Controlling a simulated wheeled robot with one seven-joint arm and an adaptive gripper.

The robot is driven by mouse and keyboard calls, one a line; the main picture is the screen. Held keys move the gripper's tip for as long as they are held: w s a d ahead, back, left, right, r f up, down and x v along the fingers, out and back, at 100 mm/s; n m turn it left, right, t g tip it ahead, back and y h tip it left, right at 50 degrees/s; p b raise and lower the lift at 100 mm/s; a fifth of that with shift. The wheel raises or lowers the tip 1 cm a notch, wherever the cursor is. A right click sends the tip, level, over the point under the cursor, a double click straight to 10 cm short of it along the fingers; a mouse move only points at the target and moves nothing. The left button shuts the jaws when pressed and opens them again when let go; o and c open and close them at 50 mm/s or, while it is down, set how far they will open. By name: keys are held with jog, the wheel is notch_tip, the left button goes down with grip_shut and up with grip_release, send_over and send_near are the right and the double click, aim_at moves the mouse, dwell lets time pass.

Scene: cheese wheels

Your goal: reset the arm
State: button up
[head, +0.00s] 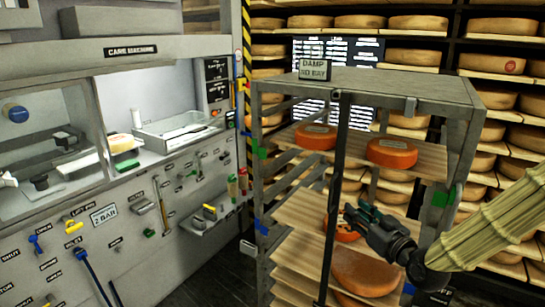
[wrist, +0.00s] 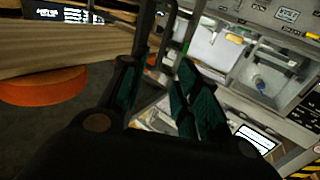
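My gripper (head: 352,217) is inside the grey rack (head: 378,84), at the level of a middle shelf, with my tan-sleeved arm coming in from the right. In the head view it overlaps an orange cheese wheel (head: 345,232), partly hidden behind the gripper and a dark upright post. I cannot tell whether they touch. In the wrist view the two green-padded fingers (wrist: 158,95) stand apart with no object held between them. An orange wheel (wrist: 42,87) shows at the left of that view, beside the fingers, by a wooden board (wrist: 65,50).
Two orange wheels (head: 316,136) (head: 391,152) sit on the rack's upper board (head: 350,149). A larger brown wheel (head: 365,271) lies below my gripper. The dark post (head: 338,190) stands at the rack's front. The care machine (head: 130,50) is at left; cheese shelves line the back.

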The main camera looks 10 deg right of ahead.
jog(key=s+a+f+m+g+h, duration=0.1)
jog(key=s+a+f+g, duration=0.2)
jog(key=f, duration=0.7)
jog(key=s+a+f+g+h, duration=0.1)
jog(key=s+f+g, duration=0.3)
jog(key=f, duration=0.6)
jog(key=s+a+f+m+g+h, duration=0.1)
jog(key=s+a+f+g, duration=0.1)
jog(key=s+f, duration=0.6)
jog(key=s+a+f+g+h, duration=0.1)
jog(key=s+f+g, duration=0.3)
jog(key=s+f, duration=0.5)
jog(key=s+a+f+m+g+h, duration=0.1)
jog(key=s+f+g, duration=0.3)
jog(key=s+f, duration=0.5)
jog(key=s, duration=0.5)
jog(key=shift+a+f+m, duration=0.3)
jog(key=shift+a, duration=0.1)
